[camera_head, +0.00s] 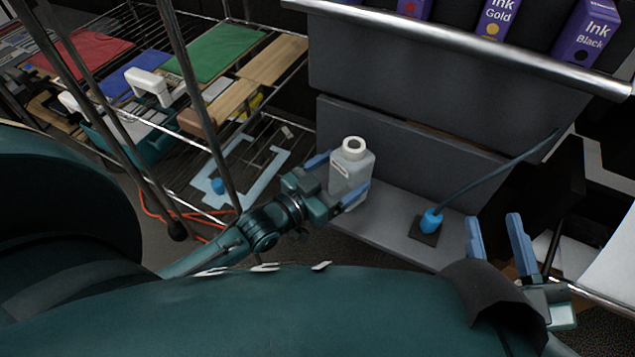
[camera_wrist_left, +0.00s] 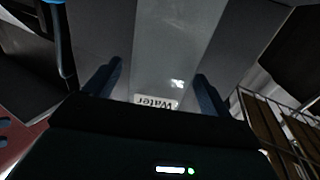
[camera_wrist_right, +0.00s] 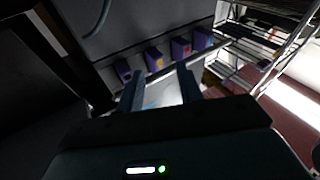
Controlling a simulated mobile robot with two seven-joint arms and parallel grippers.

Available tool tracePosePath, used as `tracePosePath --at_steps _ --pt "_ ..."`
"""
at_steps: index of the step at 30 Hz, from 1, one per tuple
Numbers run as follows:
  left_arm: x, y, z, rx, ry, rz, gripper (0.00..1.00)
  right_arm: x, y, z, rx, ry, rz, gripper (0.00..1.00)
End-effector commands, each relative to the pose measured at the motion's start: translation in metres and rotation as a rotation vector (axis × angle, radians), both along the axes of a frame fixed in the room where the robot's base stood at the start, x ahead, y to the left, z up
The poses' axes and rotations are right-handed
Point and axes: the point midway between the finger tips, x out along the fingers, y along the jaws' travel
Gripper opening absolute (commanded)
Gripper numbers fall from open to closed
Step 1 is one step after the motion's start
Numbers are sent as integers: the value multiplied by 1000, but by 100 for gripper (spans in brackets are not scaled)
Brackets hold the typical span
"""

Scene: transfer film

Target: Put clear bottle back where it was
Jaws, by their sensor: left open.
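The clear bottle (camera_head: 352,168), pale and translucent with a white neck, appears upright at the left end of a low grey ledge (camera_head: 395,228). I cannot tell whether its base touches the ledge. My left gripper (camera_head: 338,178) is open, with one blue finger on each side of the bottle. In the left wrist view the bottle (camera_wrist_left: 178,50) shows between the spread fingers, with its "Water" label (camera_wrist_left: 157,102) near the palm. My right gripper (camera_head: 497,238) is open and empty at the right, also seen in the right wrist view (camera_wrist_right: 160,88).
Purple ink boxes (camera_head: 496,18) line the shelf above. A wire rack (camera_head: 285,65) at left holds coloured screens and wooden pieces. Metal posts (camera_head: 205,100) stand before it.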

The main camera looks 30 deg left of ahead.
Motion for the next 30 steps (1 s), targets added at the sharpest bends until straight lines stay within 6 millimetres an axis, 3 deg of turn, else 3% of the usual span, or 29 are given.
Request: tracePosePath --at_steps 6,12,30 --pt "-43 19 3 2 4 -1 83 -1 -3 -5 -43 17 -16 36" --pt "-64 29 2 1 0 0 83 -1 -6 -9 -64 24 -31 36" --pt "-68 31 1 0 -1 0 83 -1 -5 -9 -63 22 -32 36"
